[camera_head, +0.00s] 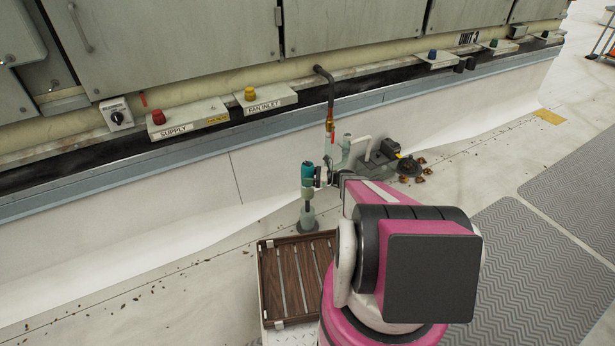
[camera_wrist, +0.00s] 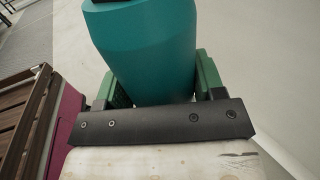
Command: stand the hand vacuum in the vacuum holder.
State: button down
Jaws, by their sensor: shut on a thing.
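The hand vacuum (camera_head: 307,173) is teal with a grey lower part and hangs roughly upright at the left of my arm. My gripper (camera_head: 320,177) is shut on it from the right. In the wrist view the teal body of the hand vacuum (camera_wrist: 150,45) stands between the two green fingers of my gripper (camera_wrist: 160,85). A grey-green stand with a round foot, apparently the vacuum holder (camera_head: 307,222), is on the floor directly below the vacuum in the head view. I cannot tell whether the vacuum's lower end touches it or is above it.
A slatted brown wooden crate top (camera_head: 275,285) is close in front of the holder. A pipe (camera_head: 330,105) and a grey pump-like unit (camera_head: 375,155) stand behind my gripper. The cooler wall (camera_head: 200,185) runs along the back.

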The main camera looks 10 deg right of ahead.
jog(key=shift+f, duration=5.55)
jog(key=shift+c, duration=0.8)
grip_release()
jog(key=v, duration=1.1)
jog(key=shift+a, duration=0.1)
